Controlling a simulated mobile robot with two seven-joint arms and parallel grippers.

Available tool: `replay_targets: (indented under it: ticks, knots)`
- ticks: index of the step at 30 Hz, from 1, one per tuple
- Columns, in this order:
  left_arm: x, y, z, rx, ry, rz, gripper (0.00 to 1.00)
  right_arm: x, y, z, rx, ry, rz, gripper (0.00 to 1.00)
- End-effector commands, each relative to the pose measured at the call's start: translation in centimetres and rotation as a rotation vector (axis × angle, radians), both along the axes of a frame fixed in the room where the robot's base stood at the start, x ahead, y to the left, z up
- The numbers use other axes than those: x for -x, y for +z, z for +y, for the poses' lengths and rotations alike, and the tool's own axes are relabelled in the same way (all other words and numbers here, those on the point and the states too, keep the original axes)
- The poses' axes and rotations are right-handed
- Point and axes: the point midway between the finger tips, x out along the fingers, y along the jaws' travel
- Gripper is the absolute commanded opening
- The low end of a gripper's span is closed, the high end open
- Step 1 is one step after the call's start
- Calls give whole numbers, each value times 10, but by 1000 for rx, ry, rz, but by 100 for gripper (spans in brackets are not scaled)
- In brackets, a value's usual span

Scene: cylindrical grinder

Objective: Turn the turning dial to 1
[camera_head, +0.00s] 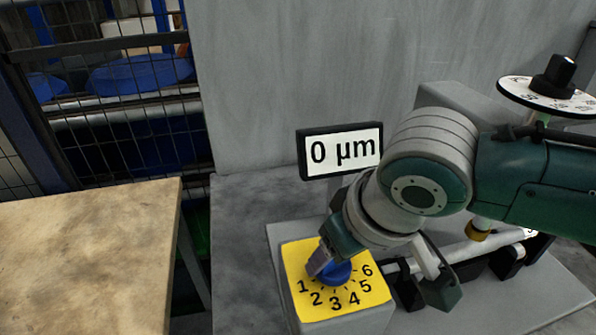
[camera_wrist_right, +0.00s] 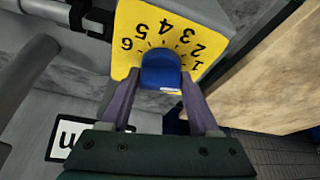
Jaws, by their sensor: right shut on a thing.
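The blue turning dial (camera_head: 336,272) sits on a yellow plate (camera_head: 300,254) numbered 1 to 6 on top of a grey box. My right gripper (camera_head: 325,260) reaches down to the dial from behind. In the right wrist view the blue dial (camera_wrist_right: 160,68) stands between the two fingers of the gripper (camera_wrist_right: 160,78), which is shut on it. A small white mark shows on the dial's near edge in that view. The exact number it points to cannot be told. A display (camera_head: 344,151) behind the plate reads 0 µm. My left gripper is not in view.
A round white scale with a black knob (camera_head: 552,82) stands at the right. A metal shaft (camera_head: 455,253) lies right of the yellow plate. A wooden tabletop (camera_head: 80,250) is at the left, with a wire fence (camera_head: 120,120) behind it.

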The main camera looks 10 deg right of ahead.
Motion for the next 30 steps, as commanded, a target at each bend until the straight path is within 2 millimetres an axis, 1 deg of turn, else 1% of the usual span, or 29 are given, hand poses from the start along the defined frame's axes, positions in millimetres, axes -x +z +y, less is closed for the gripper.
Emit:
replay_targets:
  ticks: [3,14,15,22,30]
  knots:
    - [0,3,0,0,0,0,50,0,1,1,-2,-14,0,7]
    - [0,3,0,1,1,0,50,0,0,1,-3,-19,0,7]
    - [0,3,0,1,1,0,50,0,0,1,-3,-20,0,64]
    - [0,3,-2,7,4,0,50,0,0,0,-2,-19,-1,90]
    - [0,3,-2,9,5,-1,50,0,2,0,-1,-18,-1,90]
